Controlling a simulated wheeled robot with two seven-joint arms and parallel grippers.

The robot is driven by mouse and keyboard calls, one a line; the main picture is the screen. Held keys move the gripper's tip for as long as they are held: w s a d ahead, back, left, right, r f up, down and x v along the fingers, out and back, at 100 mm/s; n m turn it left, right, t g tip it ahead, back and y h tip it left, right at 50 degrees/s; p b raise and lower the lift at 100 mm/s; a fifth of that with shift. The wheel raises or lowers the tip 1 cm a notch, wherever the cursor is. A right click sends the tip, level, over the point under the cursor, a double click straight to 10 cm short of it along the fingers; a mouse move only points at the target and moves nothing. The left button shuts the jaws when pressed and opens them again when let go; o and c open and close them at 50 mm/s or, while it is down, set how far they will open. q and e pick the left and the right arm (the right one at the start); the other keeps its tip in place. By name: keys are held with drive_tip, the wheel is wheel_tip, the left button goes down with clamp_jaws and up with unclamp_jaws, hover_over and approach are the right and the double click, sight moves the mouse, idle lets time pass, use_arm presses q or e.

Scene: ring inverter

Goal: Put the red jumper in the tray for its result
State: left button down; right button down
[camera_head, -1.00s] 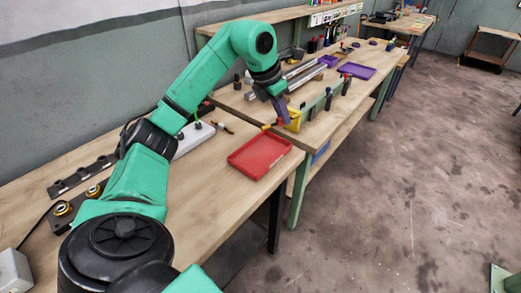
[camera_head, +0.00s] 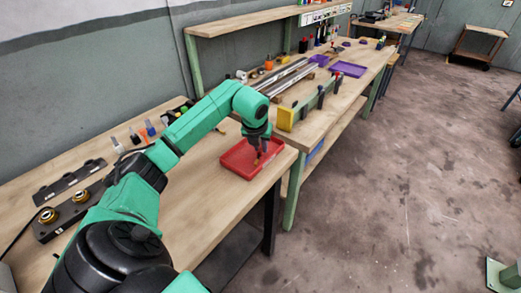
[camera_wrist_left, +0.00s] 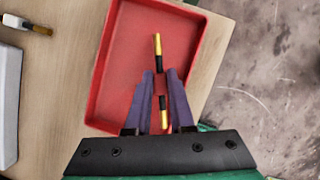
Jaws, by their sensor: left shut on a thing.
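The red jumper (camera_wrist_left: 158,84) has a red middle, black sleeves and gold ends. My left gripper (camera_wrist_left: 160,82) is shut on its red middle; in the head view the gripper (camera_head: 257,153) is over the red tray, pointing down. The red tray (camera_head: 232,164) is shallow and rectangular, near the right edge of the near bench. It fills much of the wrist view (camera_wrist_left: 112,110), with the jumper seen against its floor. Whether the jumper touches the floor I cannot tell. My right gripper is in neither view.
A black holder with brass rings (camera_head: 66,218) and a dark slotted strip (camera_head: 69,180) lie on the left of the near bench. A yellow block (camera_head: 285,119) stands on the bench beyond. A purple tray (camera_head: 348,69) lies farther back.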

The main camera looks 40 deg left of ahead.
use_arm(q)
drive_tip(key=shift+f, duration=0.95)
drive_tip(key=c, duration=1.1)
unclamp_jaws()
drive_tip(key=shift+o, duration=0.2)
drive_tip(key=shift+r, duration=0.4)
drive_tip(key=b+v, duration=0.1)
drive_tip(key=v, duration=1)
drive_tip(key=shift+s+d+r, duration=0.1)
drive_tip(key=shift+s+r, duration=0.05)
